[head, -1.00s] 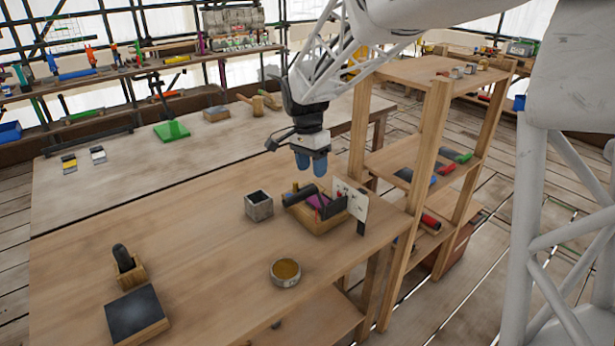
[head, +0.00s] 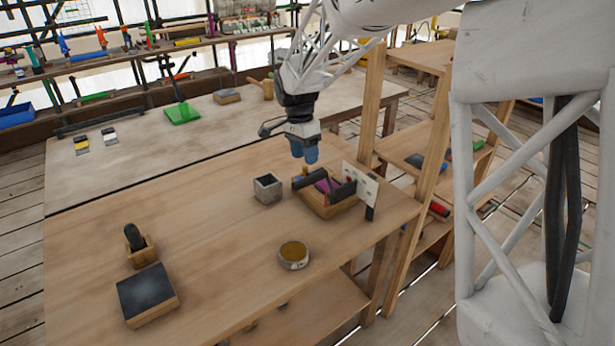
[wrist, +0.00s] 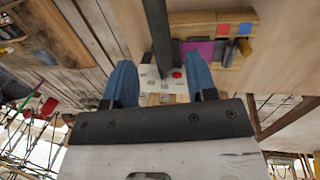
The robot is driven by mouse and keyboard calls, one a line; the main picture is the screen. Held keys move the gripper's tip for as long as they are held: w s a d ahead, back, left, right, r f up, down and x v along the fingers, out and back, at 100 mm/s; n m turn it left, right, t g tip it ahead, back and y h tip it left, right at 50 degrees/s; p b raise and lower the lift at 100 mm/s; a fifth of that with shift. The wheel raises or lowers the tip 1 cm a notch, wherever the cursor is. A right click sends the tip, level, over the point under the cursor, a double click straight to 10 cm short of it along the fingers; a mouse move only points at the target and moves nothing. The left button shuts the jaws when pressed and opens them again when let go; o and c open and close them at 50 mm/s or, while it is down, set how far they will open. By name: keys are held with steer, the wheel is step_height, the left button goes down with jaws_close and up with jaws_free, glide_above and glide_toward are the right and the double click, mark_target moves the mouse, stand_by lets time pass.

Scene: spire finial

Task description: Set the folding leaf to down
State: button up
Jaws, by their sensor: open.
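My gripper (head: 305,153) is open above the main workbench (head: 200,235), over the back of a small wooden tray (head: 330,209). Its two blue fingers are apart in the wrist view (wrist: 161,82). A dark bar (wrist: 157,30) shows between and beyond them; I cannot tell how far it is from the fingers. A white panel with small marks (head: 360,184) stands upright at the tray's right side. The wrist view shows a pale panel with a red dot (wrist: 177,74) between the fingers. I cannot tell for certain which part is the folding leaf.
A grey open cube (head: 268,189) stands left of the tray, and a round tin (head: 294,254) in front. A dark-topped block (head: 146,292) and a wooden holder (head: 141,250) are at front left. A wooden shelf post (head: 432,165) rises at right. The bench's middle left is clear.

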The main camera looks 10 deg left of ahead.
mark_target(308, 177)
steer(key=shift+s+d+f, duration=0.15)
steer(key=shift+f, duration=1)
steer(key=shift+s+d+f, duration=0.2)
steer(key=shift+f, duration=1)
steer(key=shift+s+d+f, duration=0.15)
steer(key=shift+f, duration=1)
steer(key=shift+c, duration=0.5)
jaws_close()
